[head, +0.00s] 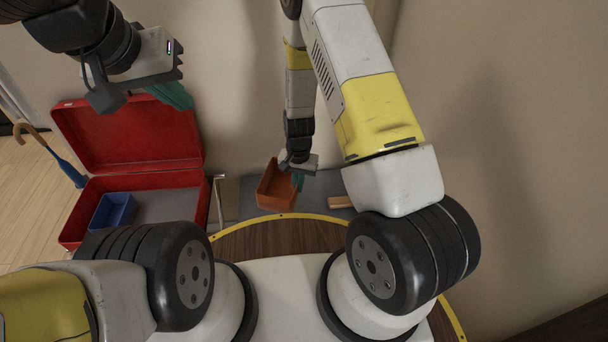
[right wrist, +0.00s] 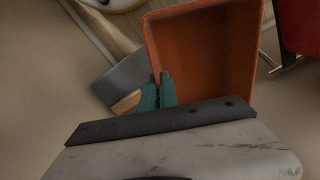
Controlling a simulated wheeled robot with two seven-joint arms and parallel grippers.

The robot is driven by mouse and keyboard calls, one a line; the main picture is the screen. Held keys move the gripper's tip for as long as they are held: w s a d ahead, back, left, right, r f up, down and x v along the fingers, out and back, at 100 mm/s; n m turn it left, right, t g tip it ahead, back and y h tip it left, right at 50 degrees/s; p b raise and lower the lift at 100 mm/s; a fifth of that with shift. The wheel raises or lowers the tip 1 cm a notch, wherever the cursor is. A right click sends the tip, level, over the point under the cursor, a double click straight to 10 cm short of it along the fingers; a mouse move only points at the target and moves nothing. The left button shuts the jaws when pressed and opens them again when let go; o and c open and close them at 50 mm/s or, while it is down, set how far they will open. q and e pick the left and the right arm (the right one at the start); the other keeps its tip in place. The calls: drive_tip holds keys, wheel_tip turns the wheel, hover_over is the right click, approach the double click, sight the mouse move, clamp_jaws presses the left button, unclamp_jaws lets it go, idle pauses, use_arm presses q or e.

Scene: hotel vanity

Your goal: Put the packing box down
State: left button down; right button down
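The packing box, an open orange box (head: 276,186), hangs from my right gripper (head: 297,181) near the grey surface. In the right wrist view the box (right wrist: 205,50) fills the upper middle, its open side toward the camera. My right gripper's teal fingers (right wrist: 158,92) are close together on the box's near left wall. It looks tilted in the head view, and I cannot tell whether it touches the grey surface (head: 320,184). My left gripper (head: 172,95) is high at the upper left, over the red case, with nothing visible in it; its finger gap is unclear.
An open red case (head: 130,140) stands at the left with a blue bin (head: 113,211) inside. A blue umbrella (head: 68,171) leans beside it. A small wooden block (head: 341,202) lies on the grey surface, right of the box. A wall is close behind.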

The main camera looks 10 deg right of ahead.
drive_tip(key=s+a+f+m, duration=0.25)
drive_tip(key=s+f, duration=0.25)
drive_tip(key=f, duration=0.3)
drive_tip(key=s+a+f+m, duration=0.2)
drive_tip(key=s+a+f, duration=0.15)
drive_tip(key=f, duration=0.35)
approach(295, 210)
drive_tip(key=shift+m, duration=0.25)
drive_tip(key=s, duration=0.5)
drive_tip(key=shift+a+f, duration=0.3)
drive_tip(key=shift+a, duration=0.05)
drive_tip(key=f, duration=0.1)
drive_tip(key=w+f, duration=0.1)
drive_tip(key=shift+d+f, duration=0.15)
drive_tip(key=shift+f, duration=0.65)
drive_tip(key=c, duration=2.1)
unclamp_jaws()
drive_tip(key=shift+f, duration=0.15)
drive_tip(key=o, duration=0.5)
drive_tip(key=shift+c, duration=0.2)
